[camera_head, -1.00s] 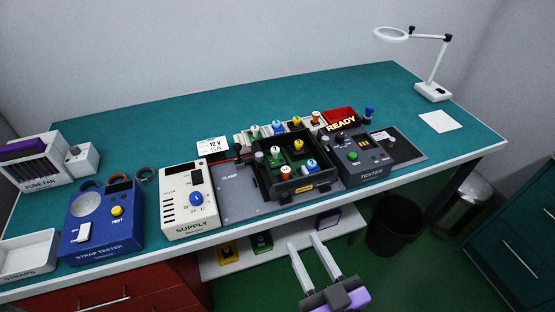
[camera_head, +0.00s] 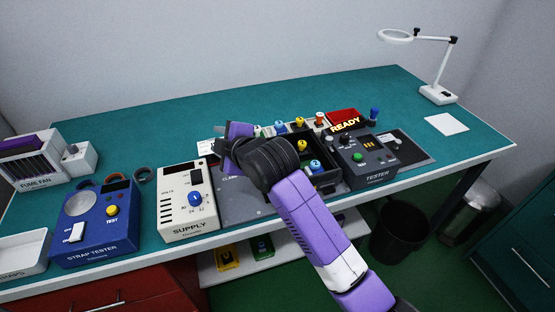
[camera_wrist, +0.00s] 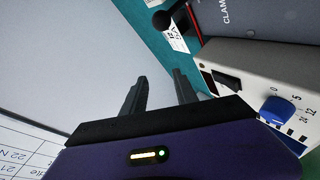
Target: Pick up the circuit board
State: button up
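The white supply (camera_head: 187,205) and blue strap tester (camera_head: 98,222) stand left of the clamp plate (camera_head: 240,200). The dark tester (camera_head: 362,160) with a READY sign stands right. A lamp (camera_head: 438,94) is at the far right. The teal bench top (camera_head: 150,140) behind is mostly clear.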

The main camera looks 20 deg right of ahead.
jog(key=w+d+n+g+h, duration=0.1)
jog(key=d+n, duration=0.1)
jog(key=w+d+r+n+g+h, duration=0.1)
jog(key=d+n+g, duration=0.1)
jog(key=w+d+n+g+h+b, duration=0.1)
jog(key=d+n+h, duration=0.1)
jog(key=n, duration=0.1)
jog(key=shift+w+r, duration=0.15)
jog(key=shift+w, duration=0.25)
jog(key=s+d+f+n+g+h, duration=0.2)
jog(key=s+d+n+g+h, duration=0.1)
jog(key=s+d+n+g, duration=0.3)
jog(key=shift+t, duration=0.4)
jog(key=shift+w+d+r+p+x, duration=0.1)
jog(key=shift+d+x, duration=0.1)
jog(key=shift+x, duration=1.05)
jog(key=shift+w+d+r+p+x, duration=0.1)
jog(key=shift+d+x, duration=0.05)
jog(key=shift+x, duration=1.1)
jog(key=shift+d+p+x, duration=0.1)
jog(key=shift+d+x, duration=0.1)
jog(key=shift+x, duration=1.05)
jog(key=shift+m, duration=0.3)
grip_shut()
